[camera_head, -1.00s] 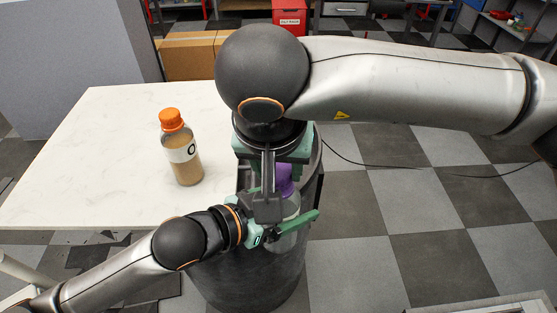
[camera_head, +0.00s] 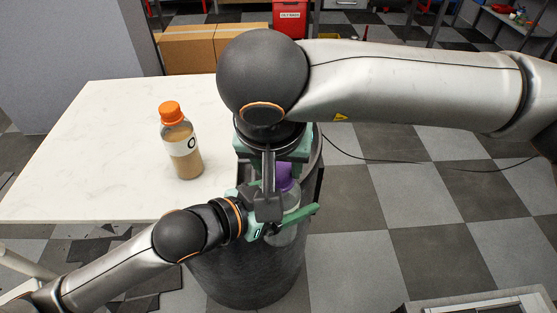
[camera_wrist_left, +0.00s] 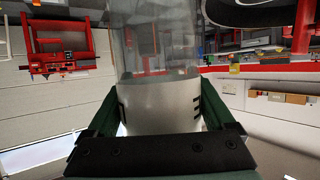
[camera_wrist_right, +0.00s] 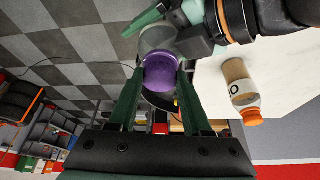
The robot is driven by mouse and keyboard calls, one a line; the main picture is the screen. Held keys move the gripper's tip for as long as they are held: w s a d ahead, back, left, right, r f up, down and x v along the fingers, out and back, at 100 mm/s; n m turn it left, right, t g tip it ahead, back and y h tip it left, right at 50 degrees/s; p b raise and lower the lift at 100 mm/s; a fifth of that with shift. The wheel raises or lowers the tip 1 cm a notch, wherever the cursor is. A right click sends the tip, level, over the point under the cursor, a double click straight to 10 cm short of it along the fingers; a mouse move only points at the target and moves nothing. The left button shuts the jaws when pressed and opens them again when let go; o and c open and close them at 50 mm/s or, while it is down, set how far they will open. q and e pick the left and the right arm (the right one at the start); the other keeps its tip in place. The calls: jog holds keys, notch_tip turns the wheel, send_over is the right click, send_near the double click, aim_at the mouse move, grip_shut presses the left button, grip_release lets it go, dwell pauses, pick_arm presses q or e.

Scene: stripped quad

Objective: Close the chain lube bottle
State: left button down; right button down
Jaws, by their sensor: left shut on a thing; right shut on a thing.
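A clear bottle with a purple cap, which I take for the chain lube bottle (camera_head: 285,234), is held upright over the dark drum. My left gripper (camera_head: 288,217) is shut around its body from the side. In the left wrist view the bottle's clear body (camera_wrist_left: 158,100) fills the space between the fingers, pale in its lower part. My right gripper (camera_wrist_right: 160,78) comes from above and is shut on the purple cap (camera_wrist_right: 160,73). The cap (camera_head: 284,178) is partly hidden by the right gripper in the head view. I cannot tell how tightly the cap sits.
An orange-capped bottle (camera_head: 182,150) with brown contents and an "O" label stands on the white table (camera_head: 110,130), left of the grippers. A black drum (camera_head: 240,270) stands below my grippers. Cardboard boxes (camera_head: 200,50) and a red bin (camera_head: 290,17) are behind.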

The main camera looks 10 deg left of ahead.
jog(key=shift+f, duration=0.1)
jog(key=shift+c, duration=1.3)
grip_release()
jog(key=v, duration=1.2)
